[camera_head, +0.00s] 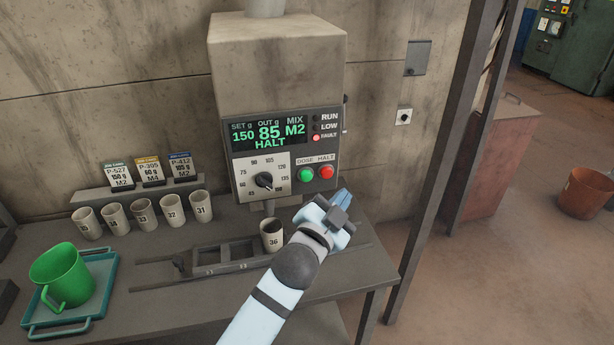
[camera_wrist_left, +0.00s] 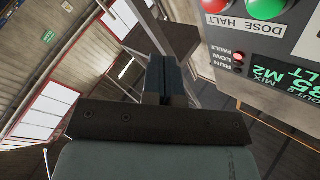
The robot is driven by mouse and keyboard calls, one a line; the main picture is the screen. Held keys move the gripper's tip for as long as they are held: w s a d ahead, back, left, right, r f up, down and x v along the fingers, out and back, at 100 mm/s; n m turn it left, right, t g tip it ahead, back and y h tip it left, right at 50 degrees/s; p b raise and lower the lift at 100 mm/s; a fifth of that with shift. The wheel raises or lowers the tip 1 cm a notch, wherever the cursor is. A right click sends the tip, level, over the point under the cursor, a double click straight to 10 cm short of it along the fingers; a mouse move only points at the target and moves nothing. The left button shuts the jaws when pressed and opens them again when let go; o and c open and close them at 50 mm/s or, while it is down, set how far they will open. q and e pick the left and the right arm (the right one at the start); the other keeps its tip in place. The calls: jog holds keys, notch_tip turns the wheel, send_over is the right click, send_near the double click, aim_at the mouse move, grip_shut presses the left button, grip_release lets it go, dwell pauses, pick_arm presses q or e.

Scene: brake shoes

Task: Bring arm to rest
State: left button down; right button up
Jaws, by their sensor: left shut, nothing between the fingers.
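My left arm reaches up from the bottom of the head view. Its gripper (camera_head: 342,200) is shut and empty, in front of the dosing machine (camera_head: 275,75), below and right of the green DOSE button (camera_head: 306,174) and red HALT button (camera_head: 326,172). It appears apart from the panel. In the left wrist view the closed fingers (camera_wrist_left: 166,78) hold nothing, with the red HALT button (camera_wrist_left: 216,4) and green DOSE button (camera_wrist_left: 267,6) at the upper right. The display (camera_head: 268,134) reads 150, 85, M2, HALT. My right gripper is not in view.
Cup 36 (camera_head: 271,237) stands under the spout by the rail (camera_head: 225,258). Several numbered cups (camera_head: 143,215) line the bench's back, below label cards (camera_head: 151,171). A green jug (camera_head: 66,277) stands on a teal tray (camera_head: 101,292). A dark post (camera_head: 440,160) rises at right.

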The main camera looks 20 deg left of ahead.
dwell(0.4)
pick_arm(q)
jog(key=s+a+f+n+g+p, duration=0.2)
jog(key=s+a+f+n+g, duration=0.1)
jog(key=s+f, duration=0.9)
jog(key=s+a+f+n+g+p, duration=0.2)
jog(key=s+a+f+n+g, duration=0.1)
jog(key=s+f, duration=1)
notch_tip(320, 180, down, 4)
jog(key=shift+s+a+r+n+g+y, duration=0.15)
jog(key=shift+s+a+n+g+y, duration=0.15)
jog(key=shift+a+g, duration=0.7)
jog(key=shift+w+d, duration=0.1)
